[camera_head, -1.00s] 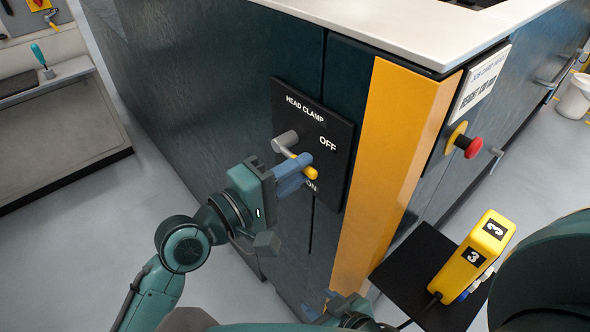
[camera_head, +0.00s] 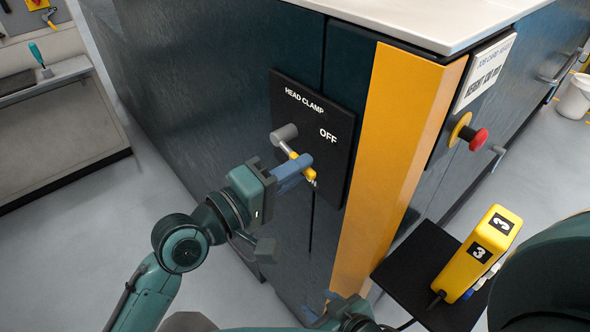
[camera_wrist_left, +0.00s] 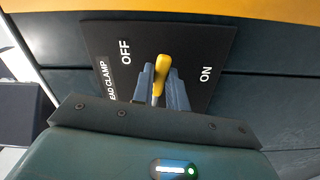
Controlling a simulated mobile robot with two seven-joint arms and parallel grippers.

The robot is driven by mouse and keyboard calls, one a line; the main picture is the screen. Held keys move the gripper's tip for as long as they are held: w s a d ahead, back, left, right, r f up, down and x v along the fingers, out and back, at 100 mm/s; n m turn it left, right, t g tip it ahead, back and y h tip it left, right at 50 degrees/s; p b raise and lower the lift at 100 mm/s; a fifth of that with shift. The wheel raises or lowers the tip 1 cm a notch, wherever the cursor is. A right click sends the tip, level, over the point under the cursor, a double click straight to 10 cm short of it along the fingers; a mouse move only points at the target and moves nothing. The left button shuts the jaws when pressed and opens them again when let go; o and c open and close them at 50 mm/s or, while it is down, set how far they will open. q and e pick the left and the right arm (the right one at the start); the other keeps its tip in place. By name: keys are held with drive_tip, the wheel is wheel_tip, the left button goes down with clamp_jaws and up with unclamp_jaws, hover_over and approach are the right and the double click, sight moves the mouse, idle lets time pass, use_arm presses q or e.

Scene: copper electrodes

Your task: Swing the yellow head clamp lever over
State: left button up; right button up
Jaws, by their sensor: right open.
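The head clamp lever has a grey hub (camera_head: 284,133) and a yellow handle (camera_head: 309,173). It is mounted on a black panel (camera_head: 337,181) marked HEAD CLAMP and OFF. In the head view the handle slants down and right from the hub, below OFF. My left gripper (camera_head: 304,166) is at the handle; its blue fingers partly cover it. In the left wrist view the yellow handle (camera_wrist_left: 160,68) lies between the two fingers (camera_wrist_left: 159,88), close against both, between OFF and ON. ON is hidden in the head view. My right gripper (camera_head: 335,302) is low, open, away from the lever, partly cut off.
A yellow upright strip (camera_head: 402,130) and a red stop button (camera_head: 478,139) are right of the panel. A yellow pendant (camera_head: 478,255) stands on a black shelf (camera_head: 410,277) at lower right. Clear floor lies left of the dark cabinet.

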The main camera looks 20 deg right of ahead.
use_arm(q)
drive_tip(key=o, duration=0.4)
drive_tip(key=shift+a, duration=0.1)
drive_tip(key=shift+v, duration=2.9)
drive_tip(key=b+v, duration=0.4)
drive_tip(key=v, duration=0.9)
drive_tip(key=shift+s+b, duration=0.1)
drive_tip(key=shift+b, duration=0.25)
use_arm(e)
drive_tip(key=shift+w+a+r+n+t+y, duration=0.15)
drive_tip(key=shift+w+a+t+y, duration=0.1)
drive_tip(key=shift+a, duration=0.3)
drive_tip(key=shift+w+a+f+n+t+y, duration=0.15)
drive_tip(key=shift+a+t+y, duration=0.1)
drive_tip(key=shift+a, duration=0.3)
